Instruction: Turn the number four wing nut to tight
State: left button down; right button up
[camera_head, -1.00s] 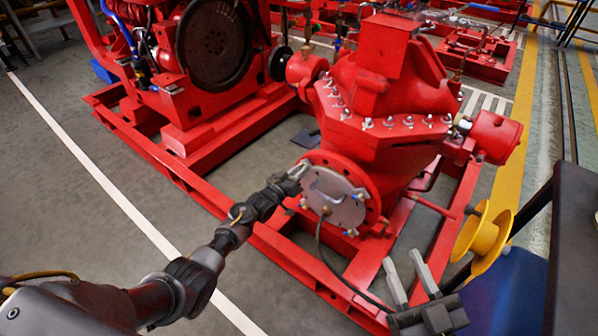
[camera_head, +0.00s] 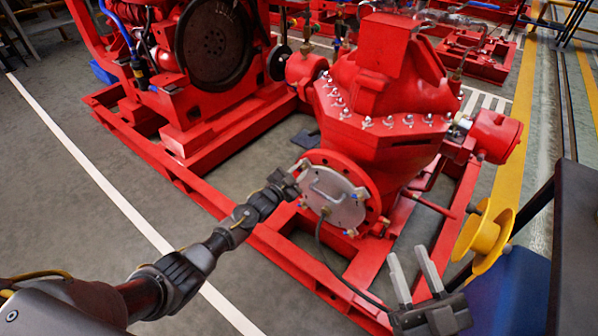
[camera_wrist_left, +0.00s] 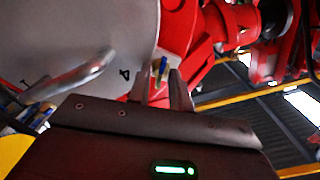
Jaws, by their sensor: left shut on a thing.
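The round grey cover plate (camera_head: 345,211) with a handle sits on the front of the red pump (camera_head: 385,150). In the left wrist view, the number 4 is marked on the plate (camera_wrist_left: 90,35) beside a small wing nut (camera_wrist_left: 162,68) with blue and brass-yellow parts. My left gripper (camera_head: 295,176) is at the plate's upper left edge. In the left wrist view its fingers (camera_wrist_left: 168,88) are shut on this wing nut, which they partly hide. My right gripper (camera_head: 416,272) is open and empty, in front of the pump at the lower right.
Other small wing nuts (camera_head: 350,233) stand around the plate's rim. The plate handle (camera_wrist_left: 72,78) is near the left gripper. A dark hose hangs below the plate. The red base frame (camera_head: 270,240) runs beneath. A yellow spool (camera_head: 482,240) is at right. The floor at left is clear.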

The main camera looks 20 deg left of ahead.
pick_arm(q)
jog(key=m, duration=0.7)
jog(key=shift+m, duration=1.1)
pick_arm(e)
jog(key=shift+w+d+r+t, duration=0.1)
jog(key=shift+d+r+t, duration=0.2)
jog(key=shift+r+t, duration=0.25)
pick_arm(q)
jog(key=shift+a, duration=0.1)
pick_arm(e)
jog(key=shift+f, duration=0.15)
pick_arm(q)
jog(key=c, duration=1.6)
grip_release()
jog(key=shift+f, duration=0.1)
